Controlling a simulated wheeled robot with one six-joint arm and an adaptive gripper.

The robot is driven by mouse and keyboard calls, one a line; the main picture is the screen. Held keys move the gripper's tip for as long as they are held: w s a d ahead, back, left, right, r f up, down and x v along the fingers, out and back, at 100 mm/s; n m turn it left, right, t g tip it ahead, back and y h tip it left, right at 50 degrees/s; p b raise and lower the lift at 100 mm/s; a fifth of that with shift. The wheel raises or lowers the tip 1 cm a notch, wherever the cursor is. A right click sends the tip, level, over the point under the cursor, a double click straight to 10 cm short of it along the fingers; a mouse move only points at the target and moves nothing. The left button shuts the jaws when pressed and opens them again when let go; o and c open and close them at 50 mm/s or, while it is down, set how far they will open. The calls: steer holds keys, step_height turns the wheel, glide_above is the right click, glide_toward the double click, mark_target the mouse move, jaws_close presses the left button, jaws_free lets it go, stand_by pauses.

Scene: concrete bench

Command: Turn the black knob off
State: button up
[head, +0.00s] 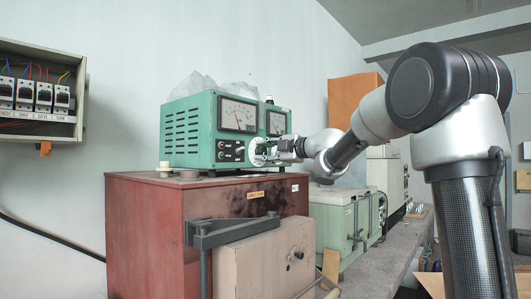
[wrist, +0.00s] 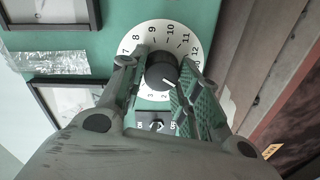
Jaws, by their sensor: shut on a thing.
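The black knob (wrist: 162,71) sits on a round white dial with printed numbers (wrist: 188,42) on the green meter box (head: 200,133). A white line on the knob points to the lower right in the wrist view. My gripper (wrist: 160,78) is shut on the knob, one finger on each side of it. In the head view my gripper (head: 275,150) reaches the box's front from the right and hides the knob and part of the dial. A small toggle switch (wrist: 156,125) shows between the fingers below the dial.
The meter box has two gauges (head: 237,115) and stands on a red-brown cabinet (head: 150,220) with a grey latch bar. A green box (head: 335,218) stands to the right on the bench. A breaker panel (head: 40,92) hangs on the left wall.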

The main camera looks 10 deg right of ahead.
steer(key=shift+f+n, duration=0.1)
steer(key=shift+n, duration=0.2)
steer(key=o, duration=1)
steer(key=v, duration=1.2)
